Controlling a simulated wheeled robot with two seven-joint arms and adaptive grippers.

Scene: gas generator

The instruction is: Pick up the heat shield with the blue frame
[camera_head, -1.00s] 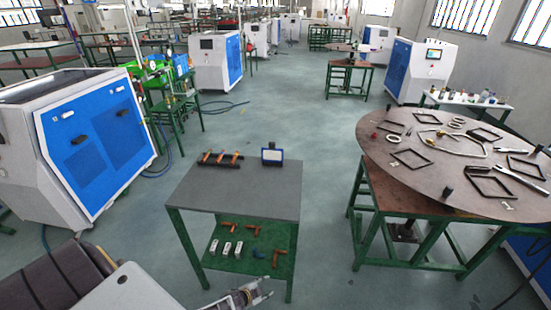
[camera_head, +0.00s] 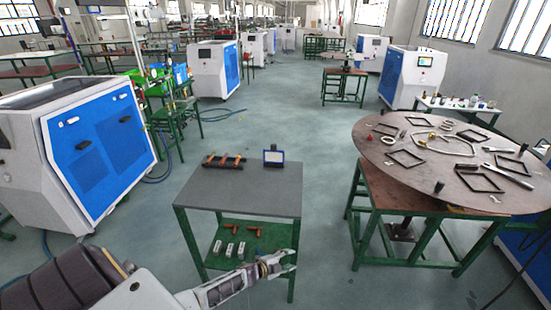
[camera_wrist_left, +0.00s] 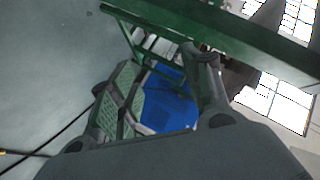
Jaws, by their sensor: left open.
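The heat shield with the blue frame (camera_head: 273,158) stands upright on the grey top of the small green-legged table, near its back right. It has a pale panel inside a dark blue frame. My left gripper (camera_head: 284,257) is in front of this table, level in the picture with its lower shelf, well short of the heat shield. The left gripper is open and empty. In the left wrist view its two fingers (camera_wrist_left: 163,62) are spread apart, with a green table edge beyond them. The heat shield cannot be made out there. My right gripper is not in view.
The grey tabletop (camera_head: 240,190) also bears a dark rack with orange-brown pieces (camera_head: 223,160) at its back left. Copper fittings and white blocks lie on the green lower shelf (camera_head: 205,228). A round table (camera_head: 450,190) with frames and tools stands right. Floor between the tables is clear.

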